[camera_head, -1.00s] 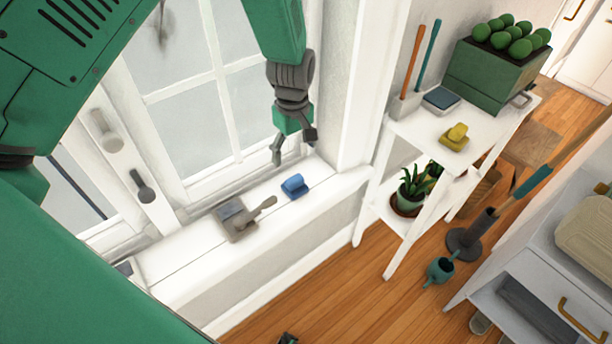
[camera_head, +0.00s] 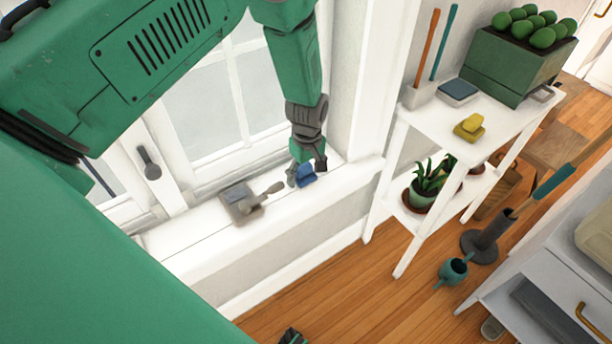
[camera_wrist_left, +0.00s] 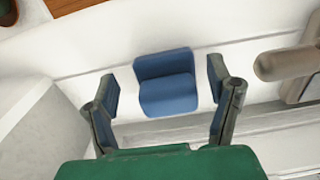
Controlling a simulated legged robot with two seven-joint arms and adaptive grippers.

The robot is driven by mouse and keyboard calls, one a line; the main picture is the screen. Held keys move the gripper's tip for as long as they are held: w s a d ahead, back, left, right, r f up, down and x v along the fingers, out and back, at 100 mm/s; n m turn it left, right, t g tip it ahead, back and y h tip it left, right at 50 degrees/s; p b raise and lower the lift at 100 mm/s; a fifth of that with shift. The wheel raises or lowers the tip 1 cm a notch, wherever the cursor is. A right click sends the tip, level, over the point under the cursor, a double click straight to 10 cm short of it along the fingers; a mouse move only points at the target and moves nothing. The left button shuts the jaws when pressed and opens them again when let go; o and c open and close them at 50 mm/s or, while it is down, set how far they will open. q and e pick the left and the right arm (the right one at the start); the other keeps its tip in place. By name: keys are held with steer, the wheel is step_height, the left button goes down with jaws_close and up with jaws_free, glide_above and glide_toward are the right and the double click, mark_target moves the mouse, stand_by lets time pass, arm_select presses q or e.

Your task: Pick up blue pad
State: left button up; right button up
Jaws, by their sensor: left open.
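The blue pad (camera_head: 306,176) sits on the white window sill (camera_head: 215,236), below the window's right side. In the left wrist view the blue pad (camera_wrist_left: 167,85) shows a raised back part and a lower front part. My left gripper (camera_head: 306,178) is right over it, partly hiding it in the head view. In the left wrist view the open fingers of the left gripper (camera_wrist_left: 163,85) stand on either side of the pad, with a gap at each side.
A grey block with a handle (camera_head: 244,203) lies on the sill left of the pad. The window and its handle (camera_head: 149,163) are behind. A white shelf (camera_head: 425,125) with a yellow pad (camera_head: 470,127), a green planter (camera_head: 512,65) and a potted plant stands at right.

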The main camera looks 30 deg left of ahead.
mark_target(304, 166)
arm_select(q)
steer(key=shift+f, duration=0.2)
steer(key=shift+a, duration=0.45)
steer(key=shift+c, duration=0.8)
steer(key=shift+a+f, duration=0.15)
steer(key=shift+a, duration=0.2)
steer(key=c, duration=0.7)
steer(key=shift+a+f, duration=0.1)
steer(key=shift+a, duration=0.15)
steer(key=shift+c, duration=0.9)
steer(key=shift+d, duration=0.45)
steer(key=shift+d+r, duration=0.2)
steer(key=shift+r, duration=0.2)
steer(key=r, duration=0.3)
steer(key=r+p, duration=0.1)
steer(key=r, duration=0.2)
steer(key=a+r+p, duration=0.1)
steer(key=r, duration=0.2)
steer(key=shift+d+r, duration=0.3)
steer(key=shift+d, duration=0.2)
steer(key=o, duration=0.3)
steer(key=c, duration=0.4)
steer(key=shift+a, duration=0.1)
arm_select(e)
steer(key=shift+a+r, duration=0.2)
steer(key=shift+r, duration=0.4)
steer(key=shift+a+r, duration=0.15)
steer(key=shift+r, duration=0.45)
